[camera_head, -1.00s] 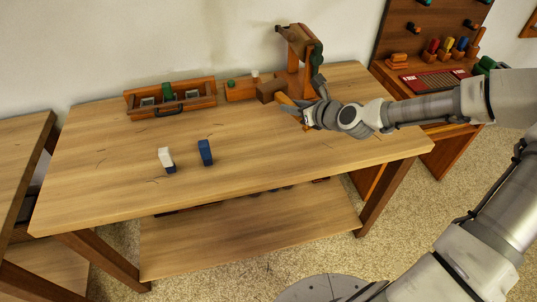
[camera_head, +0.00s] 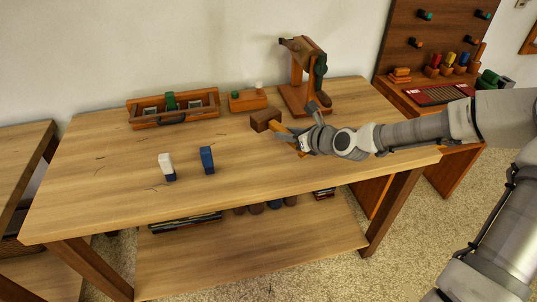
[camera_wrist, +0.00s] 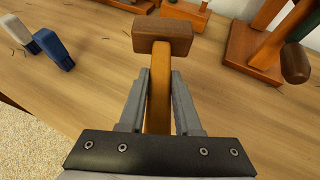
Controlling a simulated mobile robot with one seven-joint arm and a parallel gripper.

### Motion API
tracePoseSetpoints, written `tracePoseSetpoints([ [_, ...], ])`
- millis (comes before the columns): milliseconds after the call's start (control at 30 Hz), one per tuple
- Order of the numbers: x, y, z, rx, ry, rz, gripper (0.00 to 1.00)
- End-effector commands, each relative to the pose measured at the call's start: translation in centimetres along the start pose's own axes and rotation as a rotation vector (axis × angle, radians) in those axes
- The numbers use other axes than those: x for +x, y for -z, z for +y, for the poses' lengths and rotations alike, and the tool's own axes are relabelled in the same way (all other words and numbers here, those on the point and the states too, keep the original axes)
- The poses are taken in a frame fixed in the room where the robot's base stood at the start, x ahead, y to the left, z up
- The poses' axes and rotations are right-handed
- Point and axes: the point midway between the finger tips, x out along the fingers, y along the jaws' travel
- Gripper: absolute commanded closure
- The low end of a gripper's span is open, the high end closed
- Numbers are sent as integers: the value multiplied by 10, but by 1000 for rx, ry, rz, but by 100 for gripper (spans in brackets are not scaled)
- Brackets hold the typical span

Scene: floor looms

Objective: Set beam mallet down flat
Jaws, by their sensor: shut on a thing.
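The beam mallet has a dark brown block head (camera_head: 264,120) and a lighter orange-brown handle (camera_wrist: 159,95). My gripper (camera_wrist: 160,88) is shut on the handle, with a grey finger on each side of it. In the wrist view the mallet head (camera_wrist: 162,35) lies beyond the fingertips, crosswise to the handle. In the head view my gripper (camera_head: 297,140) is over the right part of the wooden table (camera_head: 120,200). The mallet is low over the tabletop; I cannot tell whether it touches.
A wooden stand with a crank (camera_head: 298,95) stands behind the mallet. A small wooden block holder (camera_head: 248,103) and a wooden tray (camera_head: 145,122) are along the back. The front middle tabletop is clear.

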Motion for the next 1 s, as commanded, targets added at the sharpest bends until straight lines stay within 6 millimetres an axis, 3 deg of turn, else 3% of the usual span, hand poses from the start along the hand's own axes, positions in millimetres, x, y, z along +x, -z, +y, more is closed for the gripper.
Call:
tracePoseSetpoints([
  [300, 42, 9, 29, -2, 0, -2, 100],
  [567, 52, 14, 35, 0, 1, -2, 100],
  [800, 68, 45, 35, 0, 1, -2, 100],
  [1000, 68, 45, 34, 0, 1, -2, 100],
])
